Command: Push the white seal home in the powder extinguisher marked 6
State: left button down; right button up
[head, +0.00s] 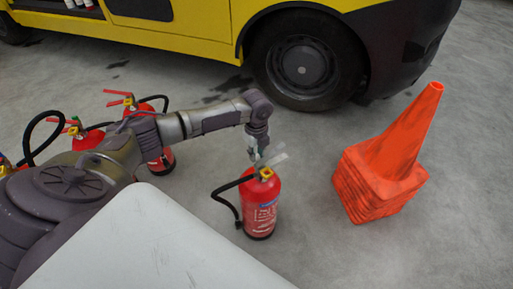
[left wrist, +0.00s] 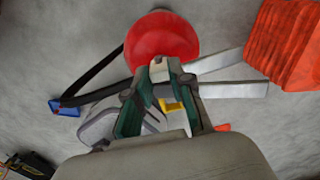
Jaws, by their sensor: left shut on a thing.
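The red powder extinguisher (head: 260,208) stands upright on the floor, with pale levers (head: 275,158), a yellow piece and a black hose at its top. I cannot read a 6 on it. In the left wrist view its red body (left wrist: 162,36) and pale levers (left wrist: 225,90) show beyond the fingers. My left gripper (head: 257,154) points down at the extinguisher's head. It is shut on a small pale piece, seemingly the white seal (left wrist: 158,67), at the fingertips. Whether the seal touches the head, I cannot tell. My right gripper is not in view.
Several other red extinguishers (head: 160,160) stand at the left, partly behind my left arm. A stack of orange cones (head: 385,175) stands right of the extinguisher. A yellow vehicle (head: 205,30) with a dark wheel is behind. Bare floor lies between extinguisher and cones.

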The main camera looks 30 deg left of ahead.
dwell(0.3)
pick_arm(q)
jog(key=c, duration=1)
grip_release()
jog(key=shift+o, duration=0.2)
jog(key=shift+r, duration=0.1)
